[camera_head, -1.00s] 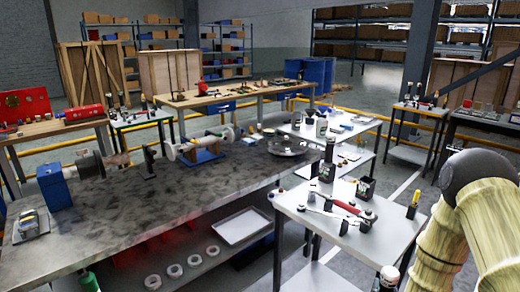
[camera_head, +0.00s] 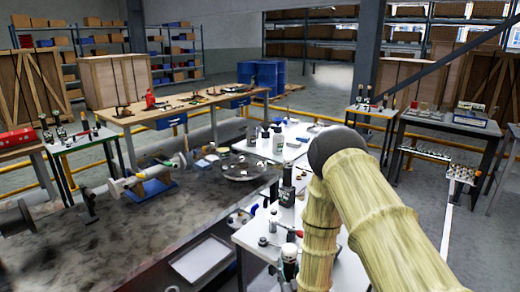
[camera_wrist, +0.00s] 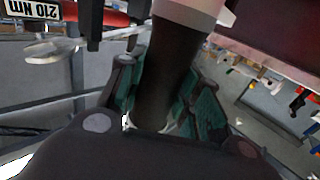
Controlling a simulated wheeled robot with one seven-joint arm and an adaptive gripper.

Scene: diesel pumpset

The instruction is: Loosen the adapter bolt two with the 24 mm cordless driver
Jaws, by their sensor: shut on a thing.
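In the wrist view my gripper (camera_wrist: 158,92) is shut on a dark cylindrical tool (camera_wrist: 172,60) with a pale collar, its green-lined fingers on either side. It looks like the cordless driver's grip, but no size mark shows. In the head view a dark tool with a white top (camera_head: 289,254) stands at the near side of the white tool cart (camera_head: 250,238); I cannot tell if it is the held one. My gripper is not clear there, behind my arm. A shaft assembly on a blue stand (camera_head: 150,188) lies on the dark workbench (camera_head: 165,225). Adapter bolt two cannot be made out.
A red-handled tool labelled 210 NM (camera_wrist: 100,14) is close to my gripper in the wrist view. A round metal plate (camera_head: 242,170) lies at the workbench's far end. More tool tables stand behind and to the right. Open floor (camera_head: 480,245) shows at the right.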

